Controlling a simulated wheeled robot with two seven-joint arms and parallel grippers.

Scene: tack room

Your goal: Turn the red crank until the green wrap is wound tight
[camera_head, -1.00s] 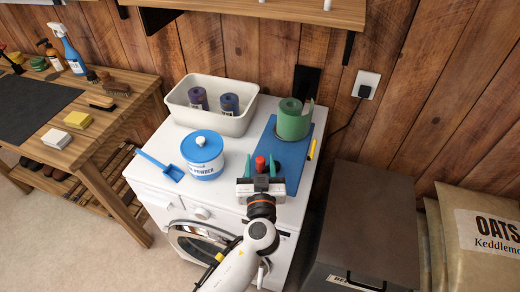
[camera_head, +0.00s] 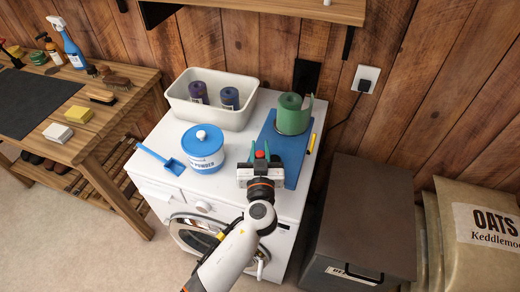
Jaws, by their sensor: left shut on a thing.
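The red crank knob (camera_head: 260,154) shows near the front of a blue board (camera_head: 297,165) on top of the white washing machine. The green wrap (camera_head: 292,116) stands as an upright roll at the board's far end, with a loose flap at its right side. My left gripper (camera_head: 260,152) reaches in from the front and is shut on the red crank, its teal fingertips on either side of the knob. The gripper's body hides the rest of the crank. My right gripper is not in view.
A blue-lidded powder tub (camera_head: 203,153) and a blue scoop (camera_head: 172,165) stand left of the gripper. A white bin (camera_head: 236,121) with two dark rolls sits behind. A yellow pen-like thing (camera_head: 311,143) lies right of the board. A grey chest (camera_head: 365,215) stands at the right.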

